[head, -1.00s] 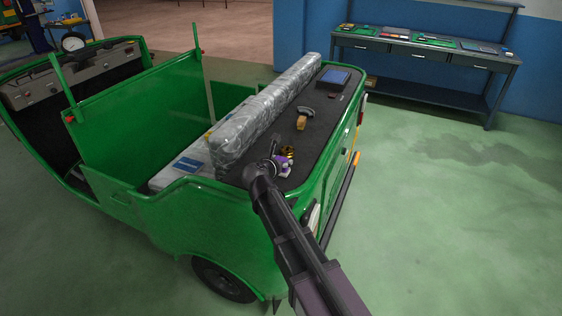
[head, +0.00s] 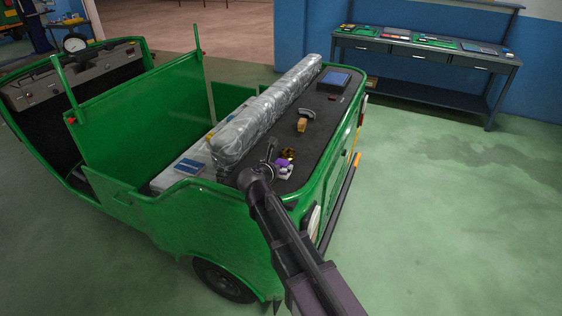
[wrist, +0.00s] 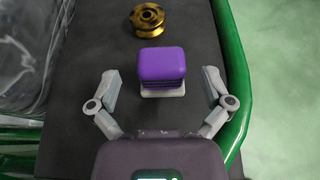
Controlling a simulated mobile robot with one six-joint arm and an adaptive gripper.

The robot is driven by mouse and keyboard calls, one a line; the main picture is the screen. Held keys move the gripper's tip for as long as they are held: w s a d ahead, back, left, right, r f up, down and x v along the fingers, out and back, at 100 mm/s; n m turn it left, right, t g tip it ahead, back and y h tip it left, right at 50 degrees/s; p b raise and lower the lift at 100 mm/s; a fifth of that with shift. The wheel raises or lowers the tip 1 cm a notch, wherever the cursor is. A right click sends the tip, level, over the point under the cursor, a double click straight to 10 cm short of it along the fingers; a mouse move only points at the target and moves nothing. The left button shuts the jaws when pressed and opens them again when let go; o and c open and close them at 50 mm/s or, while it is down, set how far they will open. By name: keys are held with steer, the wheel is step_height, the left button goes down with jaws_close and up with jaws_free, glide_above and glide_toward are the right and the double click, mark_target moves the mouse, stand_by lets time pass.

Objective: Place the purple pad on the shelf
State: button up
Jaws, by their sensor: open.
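The purple pad (wrist: 162,64) is a small rounded block on a pale base. It sits on the dark rear deck (wrist: 82,85) of the green rickshaw, and shows small in the head view (head: 282,162). My gripper (wrist: 160,80) is open, with one finger on each side of the pad and clear gaps to both. The fingers do not touch the pad. In the head view my wrist hides part of the deck near the pad. I cannot tell which surface is the shelf.
A gold spool (wrist: 149,20) lies just beyond the pad. A wrapped grey roll (head: 265,115) runs along the deck's left side. A workbench (head: 424,47) stands against the wall.

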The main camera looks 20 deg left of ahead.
steer(key=p+v, duration=0.3)
steer(key=v, duration=0.6)
steer(key=shift+s+r, duration=0.2)
steer(key=shift+s, duration=0.1)
stand_by(0.5)
steer(key=w+d+f+m+g+h, duration=0.2)
steer(key=d+f+m+g, duration=0.2)
steer(key=d+m, duration=0.6)
steer(key=w+d+f+m+g+h, duration=0.1)
steer(key=d+f+m+g, duration=0.2)
steer(key=d+m, duration=0.8)
steer(key=s+d+f+m+g+y, duration=0.2)
steer(key=d+m, duration=0.5)
steer(key=d, duration=0.4)
steer(key=s+d+f+m+g+y, duration=0.2)
steer(key=s+d+m+g, duration=0.2)
steer(key=d, duration=0.8)
steer(key=s+m, duration=0.2)
steer(key=m, duration=0.1)
steer(key=shift+s+d+f+g, duration=0.15)
steer(key=shift+s+f+g, duration=0.15)
